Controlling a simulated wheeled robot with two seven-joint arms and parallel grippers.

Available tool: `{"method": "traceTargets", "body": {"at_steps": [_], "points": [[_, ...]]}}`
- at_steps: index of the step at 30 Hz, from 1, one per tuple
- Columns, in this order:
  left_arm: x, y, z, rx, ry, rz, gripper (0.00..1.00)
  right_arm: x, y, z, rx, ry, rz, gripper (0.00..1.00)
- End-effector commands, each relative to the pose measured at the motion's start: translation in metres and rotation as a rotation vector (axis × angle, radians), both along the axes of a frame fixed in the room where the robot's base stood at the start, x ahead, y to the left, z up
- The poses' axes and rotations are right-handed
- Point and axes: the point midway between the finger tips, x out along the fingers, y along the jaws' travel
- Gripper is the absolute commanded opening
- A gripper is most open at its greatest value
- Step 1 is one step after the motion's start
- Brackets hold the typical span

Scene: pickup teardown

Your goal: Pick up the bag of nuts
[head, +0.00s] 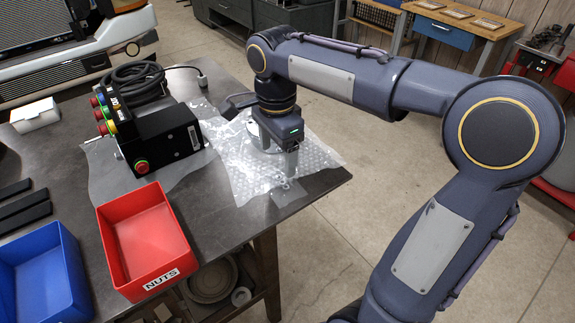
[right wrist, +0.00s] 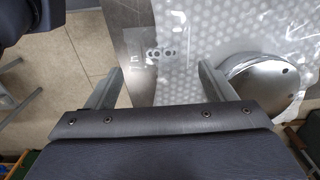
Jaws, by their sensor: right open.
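The bag of nuts (head: 288,193) is a small clear bag lying flat near the table's right corner, by the edge of the bubble wrap. In the right wrist view the bag (right wrist: 158,56) shows a few small metal nuts inside, ahead of the gap between my fingers. My right gripper (head: 289,165) points down over the table corner, just behind the bag in the head view. Its fingers (right wrist: 160,78) are spread apart with nothing between them. I cannot tell its exact height above the bag. My left gripper is not in view.
Bubble wrap (head: 240,185) covers the table's right part, with a round metal part (right wrist: 262,78) on it beside my right finger. A red bin labelled NUTS (head: 172,232), a blue bin (head: 72,260) and a black control box (head: 165,140) stand to the left. The table edge is close.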

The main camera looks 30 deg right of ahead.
Motion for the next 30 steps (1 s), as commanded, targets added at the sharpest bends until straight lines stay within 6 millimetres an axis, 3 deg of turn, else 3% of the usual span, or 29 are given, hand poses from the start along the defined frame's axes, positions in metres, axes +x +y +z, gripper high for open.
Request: {"method": "traceTargets", "body": {"at_steps": [11, 18, 28, 30], "points": [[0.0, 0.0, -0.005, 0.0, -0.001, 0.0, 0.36, 0.001, -0.002, -0.037, -0.007, 0.01, -0.031, 0.76], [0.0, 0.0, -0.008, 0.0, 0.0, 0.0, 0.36, -0.001, -0.006, -0.072, -0.006, 0.011, -0.03, 0.76], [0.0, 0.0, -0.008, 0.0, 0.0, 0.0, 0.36, -0.001, -0.006, -0.079, -0.006, 0.007, -0.029, 0.76], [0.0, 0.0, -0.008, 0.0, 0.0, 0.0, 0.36, -0.001, -0.006, -0.079, -0.006, 0.007, -0.029, 0.69]]}}
